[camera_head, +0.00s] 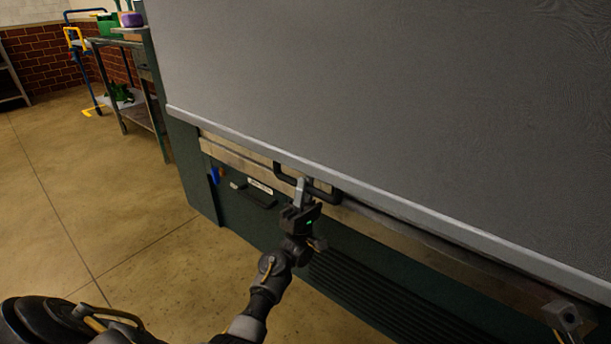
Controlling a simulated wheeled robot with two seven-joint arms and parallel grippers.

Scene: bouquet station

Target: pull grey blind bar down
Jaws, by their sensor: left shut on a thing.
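The grey blind (380,90) is drawn down in front of the station and fills the upper right of the head view. Its light grey bar (420,213) runs along the blind's lower edge, sloping down to the right. A black handle (328,196) hangs at the bar, just below its edge. My left gripper (301,188) is shut on this handle, with its arm coming up from below.
Below the bar is a dark green cabinet (203,190) with a wooden edge (240,160) and a louvred front. A metal shelf table (150,112) with items stands at the back left, near a blue and yellow frame (82,62). The concrete floor at left is clear.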

